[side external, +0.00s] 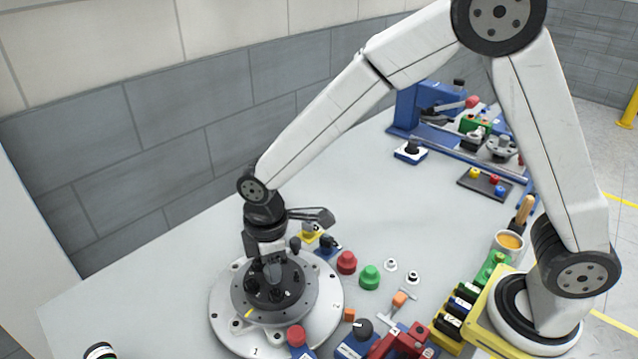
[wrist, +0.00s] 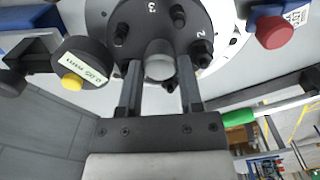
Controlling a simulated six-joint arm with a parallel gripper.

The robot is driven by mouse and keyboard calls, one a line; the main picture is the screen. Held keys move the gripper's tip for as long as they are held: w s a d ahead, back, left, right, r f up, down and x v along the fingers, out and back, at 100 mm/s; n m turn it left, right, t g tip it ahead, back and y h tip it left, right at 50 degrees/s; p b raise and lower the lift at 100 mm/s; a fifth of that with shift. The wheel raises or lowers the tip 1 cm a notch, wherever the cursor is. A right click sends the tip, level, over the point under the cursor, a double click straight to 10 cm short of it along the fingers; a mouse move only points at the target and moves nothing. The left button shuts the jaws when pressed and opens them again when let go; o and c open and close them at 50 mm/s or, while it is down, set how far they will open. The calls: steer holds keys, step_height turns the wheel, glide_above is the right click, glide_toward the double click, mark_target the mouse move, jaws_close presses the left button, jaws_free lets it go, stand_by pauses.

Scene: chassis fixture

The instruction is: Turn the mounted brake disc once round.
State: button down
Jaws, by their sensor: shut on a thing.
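The brake disc is a dark grey round disc (side external: 305,292) with black studs and a yellow mark on its edge. It lies on a larger light grey round plate (side external: 330,300) marked 1. In the wrist view the disc (wrist: 150,14) shows the numbers 2 and 3 beside black studs. My gripper (side external: 272,280) points down over the disc. Its two fingers (wrist: 160,72) stand either side of a round grey post (wrist: 159,58) on the disc and are shut on it. The gripper and wrist hide part of the disc in the side view.
A red knob (side external: 346,262) and a green knob (side external: 369,277) stand right of the plate. Red, blue and orange fixtures (side external: 400,343) crowd the front. A yellow rack (side external: 447,340) stands near my base. A blue vice (side external: 425,105) is at the back.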

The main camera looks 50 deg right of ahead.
steer(key=shift+n, duration=0.5)
steer(key=shift+n, duration=1.4)
steer(key=shift+n, duration=1.7)
steer(key=c, duration=0.5)
jaws_free()
steer(key=shift+r, duration=0.15)
steer(key=shift+r, duration=2.85)
